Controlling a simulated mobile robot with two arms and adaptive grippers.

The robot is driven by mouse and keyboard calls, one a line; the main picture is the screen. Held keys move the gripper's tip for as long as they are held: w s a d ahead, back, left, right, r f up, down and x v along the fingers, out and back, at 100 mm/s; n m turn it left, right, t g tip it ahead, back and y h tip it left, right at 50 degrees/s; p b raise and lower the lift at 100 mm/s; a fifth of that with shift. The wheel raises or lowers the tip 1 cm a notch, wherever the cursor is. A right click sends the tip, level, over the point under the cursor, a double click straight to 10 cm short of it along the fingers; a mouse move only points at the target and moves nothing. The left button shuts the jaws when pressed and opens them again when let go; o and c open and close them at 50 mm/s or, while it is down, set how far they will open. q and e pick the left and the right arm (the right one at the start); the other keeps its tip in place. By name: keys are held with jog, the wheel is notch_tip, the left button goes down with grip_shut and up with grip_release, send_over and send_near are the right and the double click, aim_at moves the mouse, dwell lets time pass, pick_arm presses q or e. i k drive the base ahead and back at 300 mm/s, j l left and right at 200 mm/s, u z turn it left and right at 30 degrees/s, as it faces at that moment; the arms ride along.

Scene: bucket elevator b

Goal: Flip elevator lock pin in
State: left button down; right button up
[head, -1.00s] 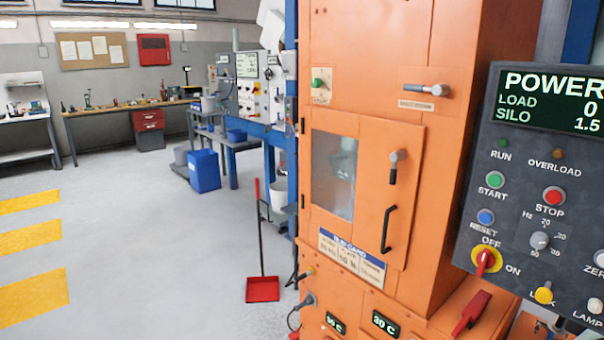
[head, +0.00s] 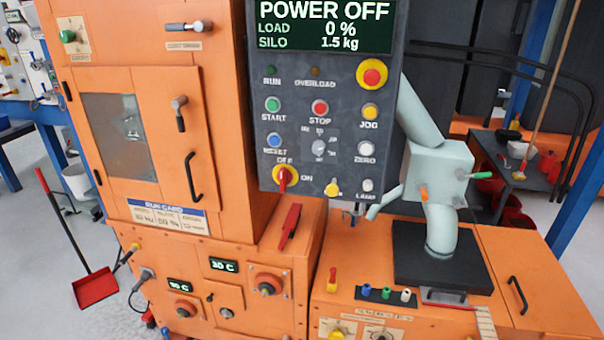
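On the dark control panel (head: 312,215), a yellow knob (head: 333,187) sits at the lower middle; its label reads LOCK in the earlier head view. I cannot tell whether this pin is in or out. Left of it is a red rotary switch on a yellow plate (head: 283,180), its handle upright, between the words OFF and ON. The panel's display (head: 325,26) reads POWER OFF, load 0 %, silo 1.5 kg. The orange elevator cabinet (head: 222,100) stands left of the panel. Neither of my grippers is in view.
The cabinet has a windowed door with a black handle (head: 193,177) and a grey latch (head: 180,112). A red lever (head: 290,226) juts out below the panel. A grey chute (head: 437,175) stands at right. A red dustpan (head: 96,288) lies on the floor at left.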

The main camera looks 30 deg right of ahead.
aim_at(331, 190)
jog(key=z, duration=1.2)
